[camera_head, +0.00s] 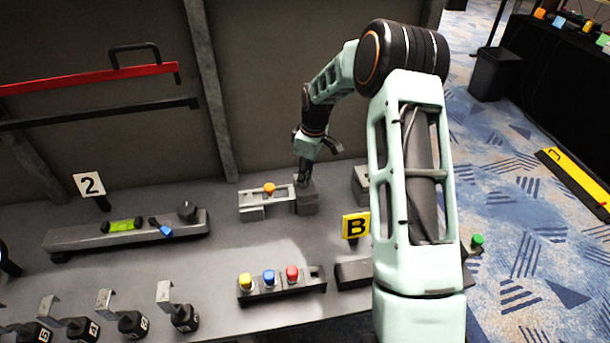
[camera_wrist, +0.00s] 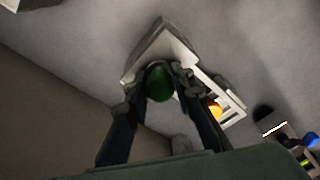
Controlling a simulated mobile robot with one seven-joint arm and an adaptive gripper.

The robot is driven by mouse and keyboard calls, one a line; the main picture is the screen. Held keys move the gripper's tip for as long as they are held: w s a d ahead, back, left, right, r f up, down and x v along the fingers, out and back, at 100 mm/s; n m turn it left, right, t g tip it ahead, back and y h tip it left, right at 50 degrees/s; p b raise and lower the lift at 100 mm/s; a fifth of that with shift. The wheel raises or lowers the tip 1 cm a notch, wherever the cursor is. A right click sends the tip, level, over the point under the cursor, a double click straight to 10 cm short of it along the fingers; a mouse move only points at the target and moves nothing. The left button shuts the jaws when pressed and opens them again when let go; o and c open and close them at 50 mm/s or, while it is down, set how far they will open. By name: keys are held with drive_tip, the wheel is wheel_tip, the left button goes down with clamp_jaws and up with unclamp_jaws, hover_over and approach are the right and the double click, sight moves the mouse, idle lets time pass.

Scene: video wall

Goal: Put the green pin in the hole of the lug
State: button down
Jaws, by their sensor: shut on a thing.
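My gripper (camera_head: 305,182) is shut on the green pin and points down at a grey block at the right end of the lug (camera_head: 250,199). In the wrist view the green pin's round head (camera_wrist: 158,84) sits between my two fingertips (camera_wrist: 160,76). The pin's lower part is hidden, so I cannot tell whether it is in a hole or above it. The lug's block (camera_wrist: 163,43) shows just beyond the fingers. An orange pin (camera_head: 269,188) stands on the lug's slotted plate, left of my gripper; it also shows in the wrist view (camera_wrist: 215,111).
A rack (camera_head: 317,284) holds yellow, blue and red pins, with an empty place at its right end. A yellow B sign (camera_head: 356,226) stands right of the lug. A green-topped item (camera_head: 477,240) is beyond my arm. A level vial (camera_head: 122,225) lies on a bar at left.

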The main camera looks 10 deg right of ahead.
drive_tip(key=c, duration=1.6)
unclamp_jaws()
drive_tip(key=shift+o, duration=0.3)
drive_tip(key=o, duration=0.4)
drive_tip(key=shift+o, duration=0.2)
drive_tip(key=shift+r, duration=0.1)
drive_tip(key=shift+r+p, duration=1.9)
drive_tip(key=shift+r, duration=1.55)
